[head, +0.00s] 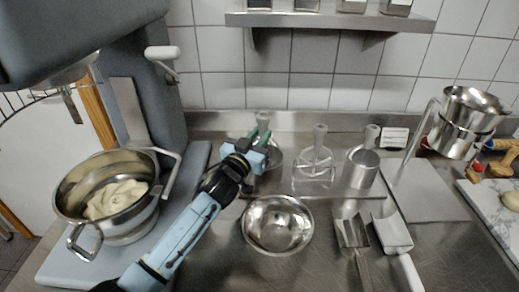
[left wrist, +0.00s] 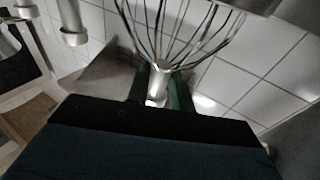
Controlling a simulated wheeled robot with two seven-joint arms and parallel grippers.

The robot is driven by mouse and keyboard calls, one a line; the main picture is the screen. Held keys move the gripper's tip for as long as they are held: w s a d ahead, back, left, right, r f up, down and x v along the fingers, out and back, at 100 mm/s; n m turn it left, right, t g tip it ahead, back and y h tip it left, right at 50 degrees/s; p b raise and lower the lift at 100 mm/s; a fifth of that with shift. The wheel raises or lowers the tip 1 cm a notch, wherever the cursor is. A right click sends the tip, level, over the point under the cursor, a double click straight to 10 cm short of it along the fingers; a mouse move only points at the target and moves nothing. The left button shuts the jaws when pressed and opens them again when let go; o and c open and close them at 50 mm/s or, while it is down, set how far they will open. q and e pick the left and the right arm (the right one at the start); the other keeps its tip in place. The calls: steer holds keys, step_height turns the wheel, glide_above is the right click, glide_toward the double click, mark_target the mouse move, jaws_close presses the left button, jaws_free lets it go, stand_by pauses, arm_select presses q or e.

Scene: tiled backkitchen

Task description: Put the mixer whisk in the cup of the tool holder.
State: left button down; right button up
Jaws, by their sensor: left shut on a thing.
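My left gripper (head: 264,140) is shut on the mixer whisk, near the whisk's hub (head: 263,119). In the left wrist view the whisk's wires (left wrist: 172,40) fan out beyond the green fingers (left wrist: 158,90). The whisk looks upright with its wires downward. The tool holder (head: 345,193) stands by the back wall with a steel cup (head: 268,182) at its left end, below and behind my gripper. The gripper hides part of this cup and the wires in the head view, so I cannot tell how far the wires are inside. My right gripper is not in view.
A flat beater (head: 315,165) and another steel cup with a tool (head: 362,170) stand right of the gripper. A shelf (head: 330,21) hangs above.

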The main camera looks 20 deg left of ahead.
arm_select(q)
steer(key=shift+f+b, duration=0.3)
steer(key=shift+f, duration=1.25)
steer(key=shift+f, duration=0.2)
steer(key=c, duration=1.2)
jaws_free()
steer(key=shift+c, duration=0.2)
steer(key=shift+r, duration=0.1)
steer(key=shift+s, duration=0.15)
steer(key=v, duration=1.1)
steer(key=shift+s, duration=0.4)
steer(key=shift+a+r, duration=0.1)
